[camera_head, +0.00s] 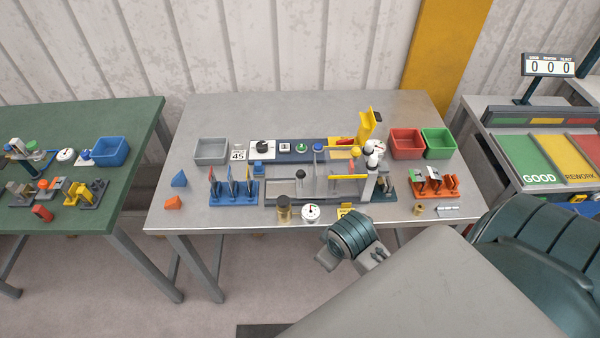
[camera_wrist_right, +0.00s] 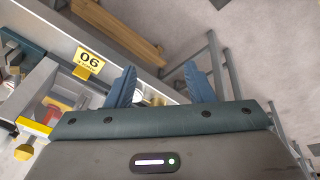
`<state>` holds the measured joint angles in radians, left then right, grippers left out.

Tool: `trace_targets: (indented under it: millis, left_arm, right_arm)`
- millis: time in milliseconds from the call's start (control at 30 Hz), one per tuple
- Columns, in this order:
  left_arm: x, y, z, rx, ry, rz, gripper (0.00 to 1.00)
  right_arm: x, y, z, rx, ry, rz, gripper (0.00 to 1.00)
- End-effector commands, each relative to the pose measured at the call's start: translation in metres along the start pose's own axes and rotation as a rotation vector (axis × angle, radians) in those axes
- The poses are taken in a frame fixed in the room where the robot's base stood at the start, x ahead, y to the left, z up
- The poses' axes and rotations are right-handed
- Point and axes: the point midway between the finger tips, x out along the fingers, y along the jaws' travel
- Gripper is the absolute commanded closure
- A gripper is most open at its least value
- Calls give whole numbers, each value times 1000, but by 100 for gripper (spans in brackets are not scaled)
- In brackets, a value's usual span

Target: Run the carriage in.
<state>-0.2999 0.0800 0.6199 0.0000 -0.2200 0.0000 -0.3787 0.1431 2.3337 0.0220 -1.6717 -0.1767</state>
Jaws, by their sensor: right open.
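The panel bender (camera_head: 325,180) stands in the middle of the grey table, with a rail along its front. A carriage-like upright with a black knob (camera_head: 300,175) stands left of centre on it; I cannot tell for certain that this is the carriage. A white and grey jointed part (camera_head: 373,155) stands at the machine's right end. My right gripper (camera_wrist_right: 158,82) is open, its two blue fingers apart with nothing between them. My right wrist (camera_head: 350,236) is at the table's front edge, near the yellow 06 plate (camera_wrist_right: 89,60). My left gripper is not in view.
Red (camera_head: 407,142) and green (camera_head: 439,142) bins stand at the right, a grey bin (camera_head: 211,150) at the left. A blue rack (camera_head: 233,194) and an orange rack (camera_head: 434,184) flank the machine. A brass weight (camera_head: 283,207) and a dial (camera_head: 311,212) sit at the front edge.

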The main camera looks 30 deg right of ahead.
Motion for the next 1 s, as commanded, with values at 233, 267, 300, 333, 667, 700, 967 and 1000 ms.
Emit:
trace_targets:
  millis: [233,267,300,333,667,700,967,1000]
  left_arm:
    - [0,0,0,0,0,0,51]
    - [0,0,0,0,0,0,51]
    - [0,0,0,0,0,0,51]
    - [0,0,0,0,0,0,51]
    - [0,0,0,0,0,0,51]
    - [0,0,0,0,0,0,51]
    - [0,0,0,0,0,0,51]
    - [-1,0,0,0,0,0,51]
  right_arm:
    - [19,27,-54,-142,-30,8,52]
    - [21,32,-63,-165,-36,8,52]
    - [23,39,-77,-199,-44,8,52]
    - [25,45,-89,-227,-51,8,52]
    - [10,109,-197,-492,-123,-19,52]
    - [7,115,-206,-513,-128,-23,52]
    - [-3,131,-232,-582,-146,-43,52]
    - [-1,132,-232,-584,-147,-44,52]
